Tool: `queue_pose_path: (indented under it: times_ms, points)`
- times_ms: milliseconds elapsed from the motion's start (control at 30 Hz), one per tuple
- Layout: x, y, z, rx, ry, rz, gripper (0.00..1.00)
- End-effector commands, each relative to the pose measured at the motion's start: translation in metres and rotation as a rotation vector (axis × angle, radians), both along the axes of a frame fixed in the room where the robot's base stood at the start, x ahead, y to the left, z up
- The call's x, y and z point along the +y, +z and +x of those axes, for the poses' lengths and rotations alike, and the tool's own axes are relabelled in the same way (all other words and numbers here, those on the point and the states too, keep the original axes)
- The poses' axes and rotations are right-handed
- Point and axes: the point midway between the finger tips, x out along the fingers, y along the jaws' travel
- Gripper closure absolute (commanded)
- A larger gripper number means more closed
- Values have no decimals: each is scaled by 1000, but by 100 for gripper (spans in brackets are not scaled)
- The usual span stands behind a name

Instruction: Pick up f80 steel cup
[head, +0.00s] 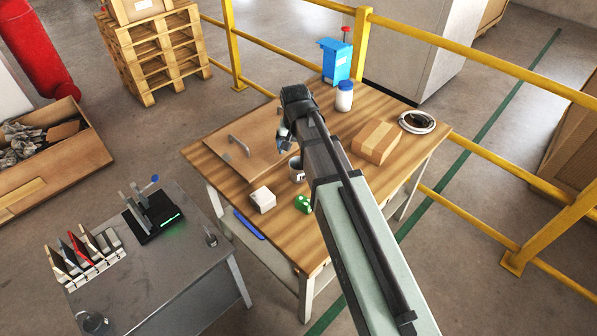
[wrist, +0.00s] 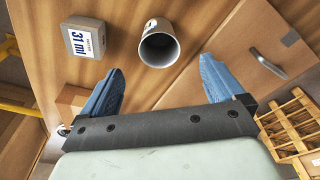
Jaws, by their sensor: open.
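A grey metal-looking cup (head: 297,168) stands on the wooden table, partly hidden behind my arm in the head view. In the wrist view the cup (wrist: 159,45) shows its open, round, empty mouth and a dark mark on its side that I cannot read. My gripper (head: 284,137) is above the table beside the cup. Its two blue fingers are spread wide in the wrist view (wrist: 160,68), with nothing between them. The cup shows just beyond the fingertips, roughly centred between them and apart from both.

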Motion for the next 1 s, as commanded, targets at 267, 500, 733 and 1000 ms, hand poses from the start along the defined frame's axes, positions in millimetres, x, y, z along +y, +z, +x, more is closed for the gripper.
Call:
queue_pose_path:
  times_ms: [267,500,733,1000]
  points:
    - [-1,-38,6,2,2,0,5]
    - [-1,-59,9,0,2,0,5]
    - [-1,-65,10,1,3,0,5]
    - [-3,-88,17,2,3,0,5]
